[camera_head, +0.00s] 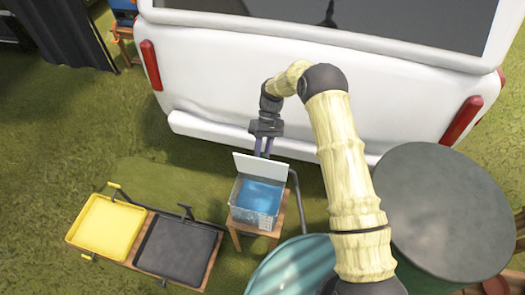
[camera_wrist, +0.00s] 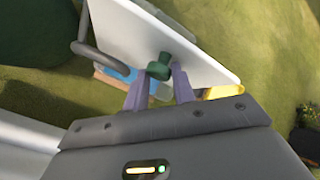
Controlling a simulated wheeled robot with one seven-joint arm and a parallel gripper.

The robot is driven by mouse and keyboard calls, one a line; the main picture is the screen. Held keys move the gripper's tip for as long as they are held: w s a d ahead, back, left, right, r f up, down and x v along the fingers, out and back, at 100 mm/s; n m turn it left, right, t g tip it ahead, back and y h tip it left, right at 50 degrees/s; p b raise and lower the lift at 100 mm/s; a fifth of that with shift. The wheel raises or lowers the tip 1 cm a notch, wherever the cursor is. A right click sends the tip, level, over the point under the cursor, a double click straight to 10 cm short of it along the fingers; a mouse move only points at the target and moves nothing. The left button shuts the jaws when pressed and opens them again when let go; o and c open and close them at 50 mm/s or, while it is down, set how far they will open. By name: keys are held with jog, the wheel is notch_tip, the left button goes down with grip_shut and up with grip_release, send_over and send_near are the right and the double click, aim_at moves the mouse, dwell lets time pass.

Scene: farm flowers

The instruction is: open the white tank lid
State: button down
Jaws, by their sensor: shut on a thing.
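The white tank lid (camera_head: 262,168) stands raised, close to upright, at the back edge of the tank. The clear tank (camera_head: 250,215) holds blue water (camera_head: 261,194) and sits on a small wooden stand. My gripper (camera_head: 264,153) is behind the lid, reaching down to it. In the wrist view the white lid (camera_wrist: 170,38) fills the upper middle, with a green knob (camera_wrist: 163,62) on its face. My purple fingers (camera_wrist: 160,72) are shut on that knob. The tank is mostly hidden behind the lid in the wrist view.
A yellow tray (camera_head: 104,226) and a black tray (camera_head: 177,250) lie left of the tank. A teal round container (camera_head: 290,268) and a dark green barrel (camera_head: 445,210) stand to the right. A white vehicle (camera_head: 215,75) is close behind. Grass (camera_head: 110,160) is open at left.

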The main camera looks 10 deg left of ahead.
jog(key=c, duration=1.1)
grip_release()
jog(key=shift+d+f, duration=0.55)
jog(key=shift+c, duration=0.2)
jog(key=shift+a+r, duration=0.15)
jog(key=shift+a, duration=0.1)
jog(key=b+v, duration=0.1)
jog(key=v, duration=1.1)
jog(key=shift+w, duration=0.2)
jog(key=shift+s+d+r, duration=0.1)
jog(key=shift+s, duration=0.1)
